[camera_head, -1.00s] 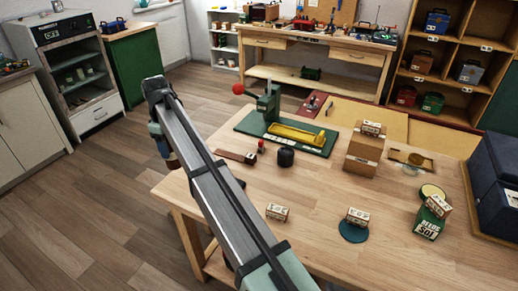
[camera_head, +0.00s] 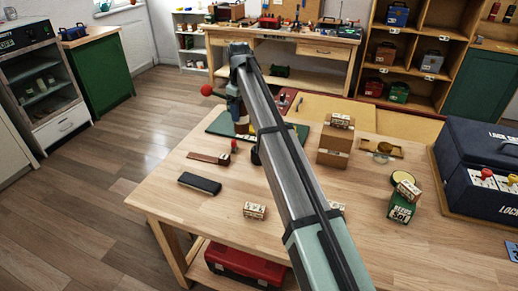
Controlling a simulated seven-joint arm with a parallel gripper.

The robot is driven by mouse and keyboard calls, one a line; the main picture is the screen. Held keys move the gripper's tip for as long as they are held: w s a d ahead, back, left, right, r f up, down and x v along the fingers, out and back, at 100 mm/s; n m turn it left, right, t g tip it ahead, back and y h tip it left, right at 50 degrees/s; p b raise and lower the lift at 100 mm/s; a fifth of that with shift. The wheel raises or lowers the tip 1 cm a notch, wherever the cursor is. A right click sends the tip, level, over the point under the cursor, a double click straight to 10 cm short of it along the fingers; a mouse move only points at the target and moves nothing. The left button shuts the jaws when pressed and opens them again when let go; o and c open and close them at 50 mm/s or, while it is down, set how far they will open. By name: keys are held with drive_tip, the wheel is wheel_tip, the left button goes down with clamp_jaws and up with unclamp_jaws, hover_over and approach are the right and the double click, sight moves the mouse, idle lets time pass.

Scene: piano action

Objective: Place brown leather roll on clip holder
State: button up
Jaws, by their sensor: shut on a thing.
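My gripper (camera_head: 238,108) hangs at the far end of my arm, pointing down over the back left of the wooden table. It is shut on a small brown thing (camera_head: 240,117), which looks like the brown leather roll; its shape is mostly hidden. It hangs in front of the green press base (camera_head: 219,122), and I cannot tell the height between them. No thing is clearly a clip holder. A brown strip with a metal end (camera_head: 208,157) and a black bar (camera_head: 200,183) lie on the table's left part.
A small lettered block (camera_head: 255,210) lies near the front edge. A cardboard box (camera_head: 334,147), a green seed box (camera_head: 402,207) and a dark blue case (camera_head: 480,150) stand to the right. My arm covers the table's middle. A red toolbox (camera_head: 240,262) is below.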

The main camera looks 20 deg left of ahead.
drive_tip(key=w+d+r, duration=0.2)
drive_tip(key=w+d, duration=0.1)
drive_tip(key=d, duration=0.2)
drive_tip(key=shift+m, duration=0.4)
drive_tip(key=f, duration=0.6)
drive_tip(key=d+f, duration=0.1)
drive_tip(key=f, duration=0.3)
drive_tip(key=shift+s, duration=0.35)
drive_tip(key=shift+f, duration=0.15)
drive_tip(key=o, duration=1.1)
wheel_tip(320, 180, up, 12)
drive_tip(key=shift+r, duration=0.2)
